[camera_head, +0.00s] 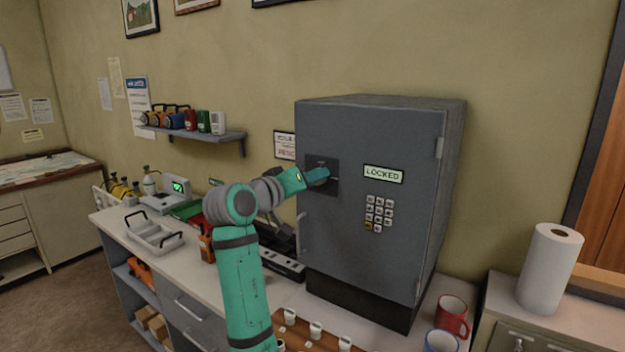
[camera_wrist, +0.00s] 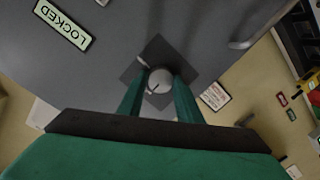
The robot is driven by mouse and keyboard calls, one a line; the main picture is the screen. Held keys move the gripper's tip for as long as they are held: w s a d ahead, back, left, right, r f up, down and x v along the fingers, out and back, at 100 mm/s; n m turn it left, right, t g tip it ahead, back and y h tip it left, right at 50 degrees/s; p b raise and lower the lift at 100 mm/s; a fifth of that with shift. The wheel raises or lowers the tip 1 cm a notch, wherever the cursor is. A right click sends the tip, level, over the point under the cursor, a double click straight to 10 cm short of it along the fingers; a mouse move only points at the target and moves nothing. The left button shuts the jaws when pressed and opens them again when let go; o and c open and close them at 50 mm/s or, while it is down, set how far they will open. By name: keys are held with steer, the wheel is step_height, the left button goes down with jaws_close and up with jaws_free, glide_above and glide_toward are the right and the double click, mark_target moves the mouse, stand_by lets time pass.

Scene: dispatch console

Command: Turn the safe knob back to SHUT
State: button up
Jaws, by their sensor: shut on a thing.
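The grey safe (camera_head: 370,230) stands on the counter with its door closed. A lit sign on it (camera_head: 383,174) reads LOCKED and also shows in the wrist view (camera_wrist: 63,25). The round silver safe knob (camera_wrist: 160,82) sits on a dark square plate (camera_wrist: 132,72) on the door. My gripper (camera_wrist: 160,92) has one finger on each side of the knob and is shut on it. In the head view my gripper (camera_head: 318,177) covers the knob and part of the plate (camera_head: 322,162). The plate's markings are too small to read, and I cannot tell where the knob points.
A keypad (camera_head: 379,213) is below the sign, and a door handle (camera_head: 303,232) is at the door's left. A red mug (camera_head: 452,314) and a blue-rimmed mug (camera_head: 441,341) stand front right. A shelf (camera_head: 205,135) with radios is on the wall at left.

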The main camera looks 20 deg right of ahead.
steer(key=o, duration=1)
steer(key=shift+r, duration=0.1)
steer(key=shift+o, duration=0.2)
steer(key=v, duration=1.1)
steer(key=shift+w, duration=0.15)
